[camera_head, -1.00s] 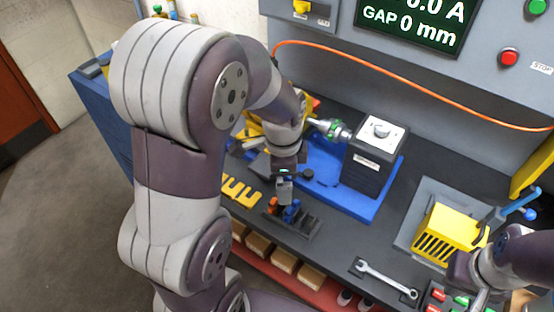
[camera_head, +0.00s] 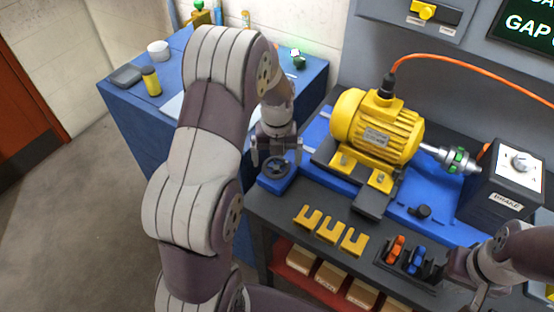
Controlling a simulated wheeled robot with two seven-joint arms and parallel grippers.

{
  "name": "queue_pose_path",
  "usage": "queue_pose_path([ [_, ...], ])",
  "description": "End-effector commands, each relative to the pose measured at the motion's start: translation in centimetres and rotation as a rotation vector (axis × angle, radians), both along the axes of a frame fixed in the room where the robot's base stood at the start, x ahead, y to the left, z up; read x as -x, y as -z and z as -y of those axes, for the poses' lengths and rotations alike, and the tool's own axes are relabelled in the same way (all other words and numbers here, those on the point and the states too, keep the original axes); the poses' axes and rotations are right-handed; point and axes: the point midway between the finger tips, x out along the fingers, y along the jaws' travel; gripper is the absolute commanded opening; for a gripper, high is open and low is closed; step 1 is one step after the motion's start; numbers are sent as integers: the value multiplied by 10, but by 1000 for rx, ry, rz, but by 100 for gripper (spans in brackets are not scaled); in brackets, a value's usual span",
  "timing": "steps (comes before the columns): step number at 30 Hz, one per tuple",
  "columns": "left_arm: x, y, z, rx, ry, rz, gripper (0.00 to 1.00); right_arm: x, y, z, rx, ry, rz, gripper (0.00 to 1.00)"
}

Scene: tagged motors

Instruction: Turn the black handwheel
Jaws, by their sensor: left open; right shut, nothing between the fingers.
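The black handwheel (camera_head: 277,169) sits on a small blue block at the left end of the blue base, left of the yellow motor (camera_head: 378,128). My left gripper (camera_head: 277,158) is open, pointing down just above the handwheel, with one finger toward each side of it. I cannot tell whether the fingers touch the rim. My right gripper (camera_head: 477,292) is shut and empty at the lower right, away from the handwheel and partly hidden by its own arm.
Yellow slotted shims (camera_head: 329,230) lie on the bench in front of the motor. A rack with orange and blue tools (camera_head: 405,257) is to their right. A dark brake box (camera_head: 503,183) stands at the right. A blue cabinet (camera_head: 137,120) is behind my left arm.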

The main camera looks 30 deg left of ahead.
Motion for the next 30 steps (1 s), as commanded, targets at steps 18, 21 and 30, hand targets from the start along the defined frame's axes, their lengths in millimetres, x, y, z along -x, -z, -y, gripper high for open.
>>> queue_pose_path([
  [18,0,16,0,0,-1,0,48,0,-1,0,0,0,0,0],
  [21,0,15,0,0,-2,0,48,0,-1,0,0,0,0,0],
  [30,0,14,0,-1,-80,1,48,0,-6,0,0,0,0,0],
])
